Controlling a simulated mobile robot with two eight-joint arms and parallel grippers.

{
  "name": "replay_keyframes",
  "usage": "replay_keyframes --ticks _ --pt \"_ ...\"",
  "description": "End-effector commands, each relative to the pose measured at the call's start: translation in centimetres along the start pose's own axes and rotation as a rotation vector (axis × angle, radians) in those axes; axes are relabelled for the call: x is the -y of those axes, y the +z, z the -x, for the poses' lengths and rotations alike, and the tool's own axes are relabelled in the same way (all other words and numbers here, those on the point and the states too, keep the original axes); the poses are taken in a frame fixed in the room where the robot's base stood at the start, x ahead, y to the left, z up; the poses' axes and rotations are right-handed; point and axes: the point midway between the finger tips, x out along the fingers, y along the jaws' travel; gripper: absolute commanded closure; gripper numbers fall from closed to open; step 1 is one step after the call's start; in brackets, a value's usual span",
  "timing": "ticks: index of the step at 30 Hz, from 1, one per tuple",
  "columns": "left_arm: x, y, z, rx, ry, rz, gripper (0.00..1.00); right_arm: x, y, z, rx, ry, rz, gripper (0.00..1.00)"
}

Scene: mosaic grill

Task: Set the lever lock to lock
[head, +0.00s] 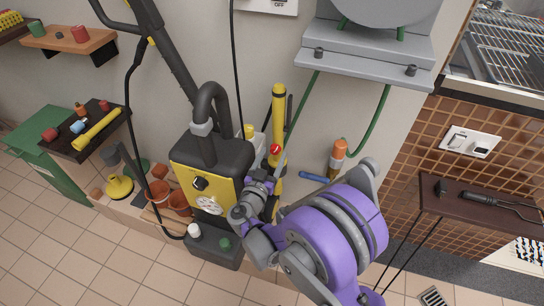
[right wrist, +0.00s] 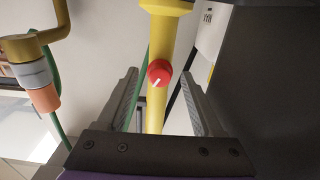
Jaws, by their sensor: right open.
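The lever lock seems to be the small red knob (head: 275,149) on an upright yellow pole (head: 278,108). In the right wrist view, the round red knob (right wrist: 159,72) has a short white mark pointing down and left. It sits in front of the yellow pole (right wrist: 158,35), between the two finger lines. My right gripper (head: 267,170) is just below and in front of the knob in the head view. Its grey fingers (right wrist: 159,80) are open on either side of the knob, with visible gaps. My left gripper is not in view.
A yellow and black machine (head: 205,170) with a hose stands just left of the pole. An orange-topped fitting (head: 338,158) and green hose are to the right. A grey wall shelf (head: 365,60) hangs above. A brown side shelf (head: 475,205) holds tools. Tiled floor at lower left is clear.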

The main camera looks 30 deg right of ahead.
Motion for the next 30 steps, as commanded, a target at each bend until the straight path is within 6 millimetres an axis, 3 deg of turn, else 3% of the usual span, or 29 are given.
replay_keyframes --ticks 10,21,30 --pt "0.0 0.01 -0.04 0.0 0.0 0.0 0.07 -0.01 -0.02 -0.48 0.0 0.0 0.0 0.32" --pt "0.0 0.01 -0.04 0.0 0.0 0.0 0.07 -0.01 -0.01 -0.45 0.001 0.0 0.0 0.99" --pt "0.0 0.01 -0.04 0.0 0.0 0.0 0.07 -0.02 0.0 -0.44 0.001 0.0 0.012 1.0"
